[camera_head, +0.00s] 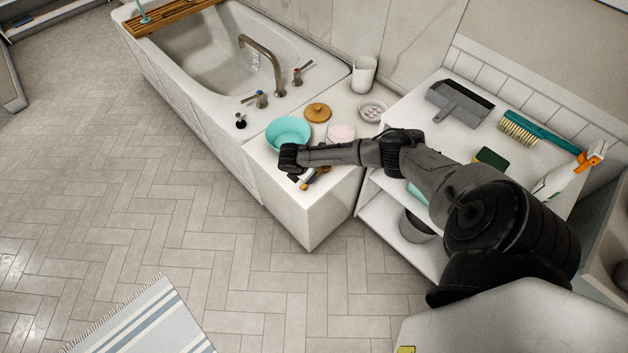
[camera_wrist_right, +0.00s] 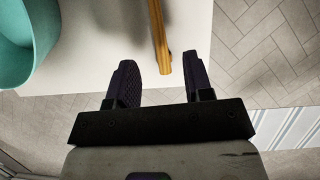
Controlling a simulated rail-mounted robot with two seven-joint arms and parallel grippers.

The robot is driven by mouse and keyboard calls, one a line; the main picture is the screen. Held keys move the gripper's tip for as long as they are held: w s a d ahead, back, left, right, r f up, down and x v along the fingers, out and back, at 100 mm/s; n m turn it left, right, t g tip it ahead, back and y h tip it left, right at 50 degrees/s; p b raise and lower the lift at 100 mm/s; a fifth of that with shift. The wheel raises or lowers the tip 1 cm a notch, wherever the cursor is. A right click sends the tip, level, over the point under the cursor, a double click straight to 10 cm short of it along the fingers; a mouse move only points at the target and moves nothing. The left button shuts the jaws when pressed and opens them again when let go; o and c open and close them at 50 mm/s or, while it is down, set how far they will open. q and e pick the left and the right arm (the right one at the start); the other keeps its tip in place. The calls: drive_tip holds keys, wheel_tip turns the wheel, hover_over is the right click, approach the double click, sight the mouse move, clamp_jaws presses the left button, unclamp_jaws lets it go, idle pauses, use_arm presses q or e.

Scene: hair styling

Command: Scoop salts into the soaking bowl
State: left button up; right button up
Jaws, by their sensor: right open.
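The teal soaking bowl (camera_head: 288,133) sits on the white ledge beside the tub, and its wall also shows at the left of the right wrist view (camera_wrist_right: 25,60). A round pale pink container (camera_head: 341,132), perhaps the salts, stands to its right. A wooden handle (camera_wrist_right: 160,40), perhaps the scoop's, lies near the ledge's front edge; its other end is out of the wrist view. My right gripper (camera_wrist_right: 160,84) is open and points down, with the handle's end between and just ahead of its fingertips, not gripped. My left gripper is out of view.
A round wooden lid (camera_head: 318,112), a white cup (camera_head: 364,75) and a small dish (camera_head: 372,110) stand behind on the ledge. The tub's faucet (camera_head: 262,62) rises behind left. A shelf (camera_head: 450,130) with a dustpan, brush and spray bottle is at right.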

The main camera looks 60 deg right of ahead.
drive_tip(key=b+x, duration=0.3)
drive_tip(key=x, duration=0.1)
drive_tip(key=shift+f, duration=0.35)
drive_tip(key=shift+s+d+f+b, duration=0.15)
drive_tip(key=shift+d+f+b, duration=0.25)
drive_tip(key=shift+f, duration=0.2)
drive_tip(key=shift+c, duration=0.5)
drive_tip(key=c, duration=0.3)
clamp_jaws()
wheel_tip(320, 180, up, 12)
drive_tip(key=p, duration=1.2)
